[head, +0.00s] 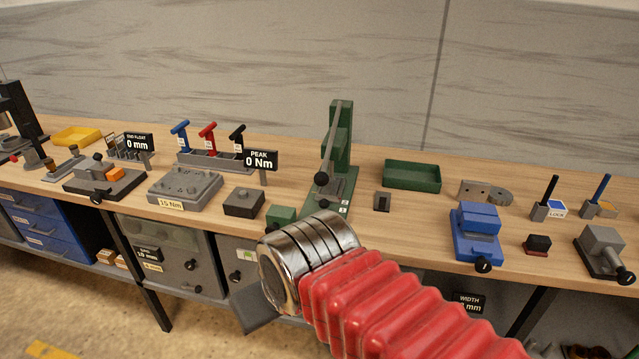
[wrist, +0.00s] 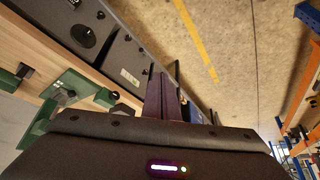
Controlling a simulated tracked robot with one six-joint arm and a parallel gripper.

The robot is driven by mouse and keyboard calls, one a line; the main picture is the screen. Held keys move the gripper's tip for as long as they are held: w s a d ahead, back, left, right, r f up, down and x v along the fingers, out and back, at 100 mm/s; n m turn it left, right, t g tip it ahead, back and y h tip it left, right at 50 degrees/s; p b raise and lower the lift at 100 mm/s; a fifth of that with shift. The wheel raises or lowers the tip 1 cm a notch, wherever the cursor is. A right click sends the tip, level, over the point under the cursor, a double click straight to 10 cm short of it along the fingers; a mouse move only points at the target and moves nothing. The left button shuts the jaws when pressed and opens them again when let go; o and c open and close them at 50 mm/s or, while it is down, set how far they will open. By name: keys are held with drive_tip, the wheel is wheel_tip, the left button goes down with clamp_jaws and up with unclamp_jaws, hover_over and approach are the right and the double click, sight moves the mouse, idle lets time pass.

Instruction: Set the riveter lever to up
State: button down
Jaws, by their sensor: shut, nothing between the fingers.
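The green riveter (head: 341,140) stands upright on the bench, near the middle of the head view. Its grey lever (head: 329,145) slants down from the top of the frame to a black knob (head: 322,178) low over the base. In the wrist view the riveter (wrist: 70,88) lies at the left, seen from an odd angle. My gripper (wrist: 162,82) is shut and empty in the wrist view, pointing past the bench front, apart from the riveter. In the head view my red-sleeved arm hides the bench edge in front of the riveter.
A small green block (head: 281,216) and a dark grey box (head: 244,202) sit left of the riveter. A green tray (head: 412,176) and a blue vise-like device (head: 476,232) stand to the right. Drawers and cabinets (head: 170,265) fill the space below the bench.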

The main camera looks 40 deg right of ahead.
drive_tip(key=c, duration=2.5)
unclamp_jaws()
drive_tip(key=shift+o, duration=1)
drive_tip(key=shift+w+d, duration=0.1)
drive_tip(key=shift+w, duration=0.1)
drive_tip(key=o, duration=1)
drive_tip(key=w+d+m+t+h, duration=0.1)
drive_tip(key=w+d, duration=0.3)
drive_tip(key=w, duration=0.1)
drive_tip(key=w+d+m+t+h, duration=0.1)
drive_tip(key=w+d+t, duration=0.1)
drive_tip(key=w+d, duration=0.3)
drive_tip(key=w+d+f+t+h, duration=0.1)
drive_tip(key=w+d, duration=0.4)
drive_tip(key=shift+m+t+h, duration=0.3)
drive_tip(key=shift+m, duration=0.1)
drive_tip(key=shift+o, duration=0.2)
drive_tip(key=w+d+t, duration=0.2)
drive_tip(key=d+t, duration=0.1)
drive_tip(key=d, duration=0.4)
drive_tip(key=w+d+f+m+t, duration=0.1)
drive_tip(key=w+d+t, duration=0.1)
drive_tip(key=d+t, duration=0.2)
drive_tip(key=d, duration=0.3)
drive_tip(key=shift+f+m+h, duration=0.3)
drive_tip(key=shift+h, duration=0.1)
drive_tip(key=x, duration=1.3)
drive_tip(key=shift+w, duration=0.4)
